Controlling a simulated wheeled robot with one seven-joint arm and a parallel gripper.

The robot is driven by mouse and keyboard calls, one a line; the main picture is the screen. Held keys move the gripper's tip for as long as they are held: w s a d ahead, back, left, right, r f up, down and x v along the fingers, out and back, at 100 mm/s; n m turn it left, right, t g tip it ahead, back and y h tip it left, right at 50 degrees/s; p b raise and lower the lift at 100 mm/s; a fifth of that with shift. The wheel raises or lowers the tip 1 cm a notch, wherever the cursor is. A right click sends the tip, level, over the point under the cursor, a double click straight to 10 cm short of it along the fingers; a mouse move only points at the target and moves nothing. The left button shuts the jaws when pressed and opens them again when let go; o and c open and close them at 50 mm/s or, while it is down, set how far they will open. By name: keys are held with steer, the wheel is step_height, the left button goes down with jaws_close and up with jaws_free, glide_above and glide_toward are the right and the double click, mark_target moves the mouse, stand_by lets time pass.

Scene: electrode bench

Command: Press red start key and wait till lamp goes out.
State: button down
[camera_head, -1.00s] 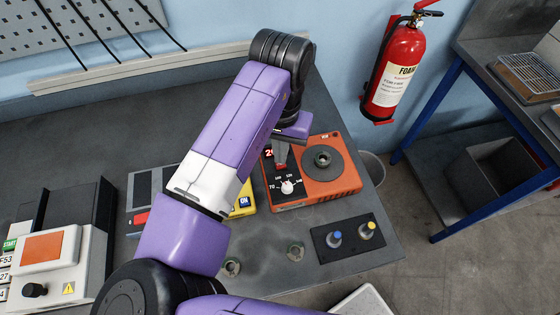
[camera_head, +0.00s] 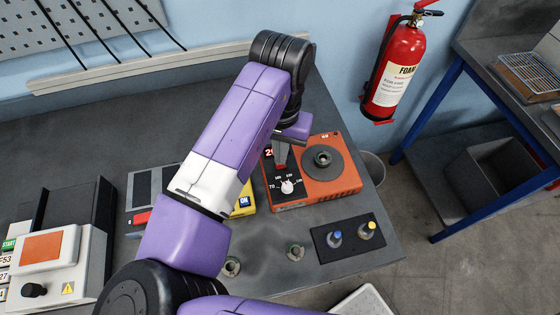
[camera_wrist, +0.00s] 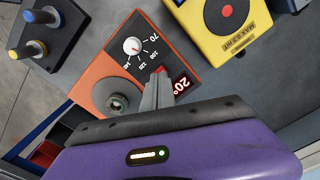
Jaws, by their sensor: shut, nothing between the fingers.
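An orange hotplate unit (camera_head: 340,188) with a round grey plate, a white dial and a red-digit display stands at the right of the bench. It also shows in the wrist view (camera_wrist: 90,72). My gripper (camera_head: 281,166) is shut and empty, pointing down over the unit beside the dial. In the wrist view its fingertips (camera_wrist: 160,76) are at a small red key (camera_wrist: 159,70), mostly hidden behind them. They look close to or touching it; I cannot tell if it is pressed. The display (camera_wrist: 181,85) reads 20°. I cannot make out a lit lamp.
A yellow unit (camera_wrist: 238,40) with a red round button stands beside the orange one. A dark block (camera_head: 322,250) holds blue-topped and yellow-topped pegs near the front edge. A white unit (camera_head: 70,270) with an orange panel stands far left.

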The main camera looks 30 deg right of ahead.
steer(key=shift+f+b, duration=0.4)
steer(key=shift+f, duration=0.4)
stand_by(0.4)
steer(key=shift+r, duration=0.1)
step_height(320, 180, up, 6)
steer(key=p, duration=0.5)
steer(key=shift+p, duration=0.4)
stand_by(0.4)
